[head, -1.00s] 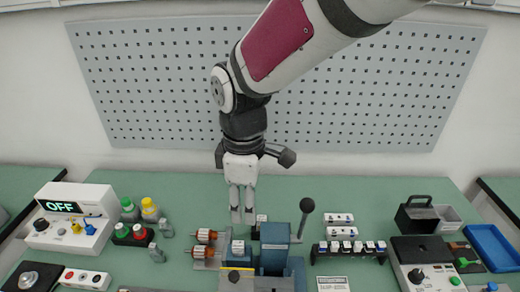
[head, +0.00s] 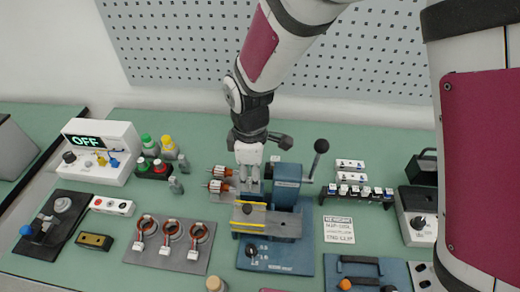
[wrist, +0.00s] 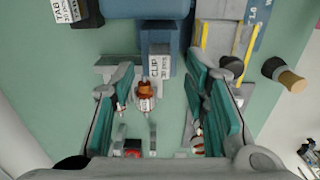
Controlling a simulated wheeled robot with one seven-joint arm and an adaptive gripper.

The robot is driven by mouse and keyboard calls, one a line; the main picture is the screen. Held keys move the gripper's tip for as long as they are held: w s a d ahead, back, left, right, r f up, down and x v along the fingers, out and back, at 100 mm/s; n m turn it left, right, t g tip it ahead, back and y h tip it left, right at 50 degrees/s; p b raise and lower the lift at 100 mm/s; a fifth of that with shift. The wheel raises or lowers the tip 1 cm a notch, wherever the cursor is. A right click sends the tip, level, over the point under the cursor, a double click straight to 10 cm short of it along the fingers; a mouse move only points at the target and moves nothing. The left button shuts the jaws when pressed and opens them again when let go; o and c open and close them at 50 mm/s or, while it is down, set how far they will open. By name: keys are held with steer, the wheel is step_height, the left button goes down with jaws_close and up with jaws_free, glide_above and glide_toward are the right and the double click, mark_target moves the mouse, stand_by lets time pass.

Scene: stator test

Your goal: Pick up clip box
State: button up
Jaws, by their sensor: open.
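The clip box (wrist: 160,66) is a small box with a white label reading CLIP. In the wrist view it stands upper middle, against the blue press, ahead of and between my fingertips, with a clear gap. In the head view I cannot make it out for certain near the fingers. My gripper (head: 249,184) points down just left of the blue press. In the wrist view my gripper (wrist: 162,84) has its two green-padded fingers spread wide with nothing held.
The blue press (head: 287,187) with its upright lever is close on the right. Copper-wound rotors (head: 219,186) lie left of the fingers. A TAB box (wrist: 67,10) stands at the wrist view's upper left. A yellow-striped fixture (head: 268,221) is in front.

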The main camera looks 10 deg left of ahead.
steer(key=shift+f, duration=1.7)
jaws_close()
steer(key=shift+r, duration=0.15)
step_height(320, 180, up, 18)
steer(key=p, duration=0.6)
steer(key=shift+p, duration=0.3)
